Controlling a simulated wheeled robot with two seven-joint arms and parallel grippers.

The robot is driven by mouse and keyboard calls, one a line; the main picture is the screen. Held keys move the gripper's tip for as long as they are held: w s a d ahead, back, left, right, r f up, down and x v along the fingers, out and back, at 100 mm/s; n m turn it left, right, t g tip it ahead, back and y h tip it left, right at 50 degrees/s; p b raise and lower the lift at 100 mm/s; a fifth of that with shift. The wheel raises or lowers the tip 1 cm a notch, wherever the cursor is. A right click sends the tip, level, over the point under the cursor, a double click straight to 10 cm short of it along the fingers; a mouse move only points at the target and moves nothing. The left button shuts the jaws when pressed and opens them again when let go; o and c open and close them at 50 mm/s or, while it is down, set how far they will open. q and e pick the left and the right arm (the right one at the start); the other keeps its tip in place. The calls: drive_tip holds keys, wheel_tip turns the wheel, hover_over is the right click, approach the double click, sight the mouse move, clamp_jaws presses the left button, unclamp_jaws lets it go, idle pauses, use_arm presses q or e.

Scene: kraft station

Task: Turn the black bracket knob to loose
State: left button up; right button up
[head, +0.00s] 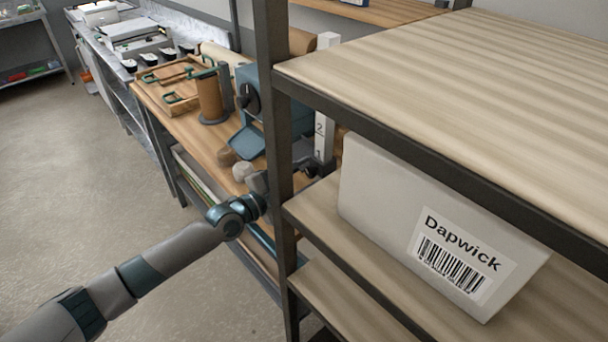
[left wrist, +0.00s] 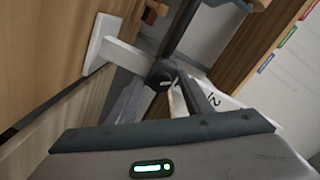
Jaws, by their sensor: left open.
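In the head view the left arm reaches to the workbench, and a shelf post hides part of the gripper. There the white numbered strip (head: 325,130) stands just right of the post. My right gripper is in neither view.
A dark shelf post (head: 275,120) stands close to my left arm. The shelf rack holds a white Dapwick box (head: 400,200). On the wooden workbench (head: 160,96) are a blue machine (head: 258,105), a brown cylinder (head: 209,98) and a wooden tray (head: 170,72). The floor at left is clear.

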use_arm(q)
drive_tip(key=shift+c, duration=0.7)
drive_tip(key=c, duration=0.9)
